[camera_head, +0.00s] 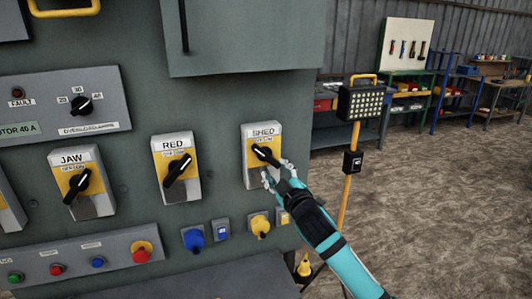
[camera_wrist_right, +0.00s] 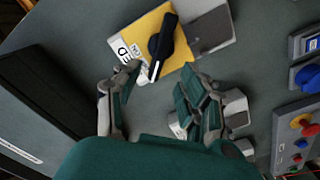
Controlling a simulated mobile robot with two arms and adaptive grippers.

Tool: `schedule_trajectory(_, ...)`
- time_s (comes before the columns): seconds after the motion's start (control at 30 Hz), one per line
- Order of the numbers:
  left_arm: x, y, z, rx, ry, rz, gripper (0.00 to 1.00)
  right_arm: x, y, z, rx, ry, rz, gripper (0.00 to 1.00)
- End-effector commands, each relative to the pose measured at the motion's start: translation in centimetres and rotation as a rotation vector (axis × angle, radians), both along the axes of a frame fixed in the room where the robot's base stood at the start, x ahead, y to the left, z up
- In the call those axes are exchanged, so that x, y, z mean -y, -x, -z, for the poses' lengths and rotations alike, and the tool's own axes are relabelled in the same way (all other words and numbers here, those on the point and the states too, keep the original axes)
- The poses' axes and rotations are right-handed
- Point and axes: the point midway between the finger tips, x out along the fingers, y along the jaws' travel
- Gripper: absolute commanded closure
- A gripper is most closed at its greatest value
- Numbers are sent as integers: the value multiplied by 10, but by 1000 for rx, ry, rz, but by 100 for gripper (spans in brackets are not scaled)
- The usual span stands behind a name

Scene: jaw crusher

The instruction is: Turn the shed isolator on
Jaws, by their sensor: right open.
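The shed isolator (camera_head: 252,170) is a grey box with a yellow plate and a black rotary handle (camera_head: 265,154), on the green panel. The handle slants from upper left to lower right in the head view. My right gripper (camera_head: 275,172) is open at the handle's lower right end. In the right wrist view, the yellow plate (camera_wrist_right: 139,32) and black handle (camera_wrist_right: 160,47) lie ahead of my open right gripper (camera_wrist_right: 157,82). The handle's tip shows between the spread fingertips; I cannot tell whether they touch it. My left gripper is not in view.
The red isolator (camera_head: 188,193) and jaw isolator (camera_head: 95,207) sit left of the shed one, their handles slanting up to the right. Below are a blue knob (camera_head: 193,239) and a yellow knob (camera_head: 260,226). A yellow-posted lamp (camera_head: 360,103) stands right of the panel.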

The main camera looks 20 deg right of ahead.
Motion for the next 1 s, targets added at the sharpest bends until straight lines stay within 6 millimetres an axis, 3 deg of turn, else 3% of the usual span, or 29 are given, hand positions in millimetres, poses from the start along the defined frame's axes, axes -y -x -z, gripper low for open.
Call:
schedule_trajectory(0.3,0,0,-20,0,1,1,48,-2,-61,-2,-2,-1,1,58)
schedule_trajectory(0.5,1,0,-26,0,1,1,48,-3,-86,-1,-1,-2,-1,58)
schedule_trajectory(1.0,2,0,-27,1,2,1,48,-4,-97,1,-1,-1,-1,59)
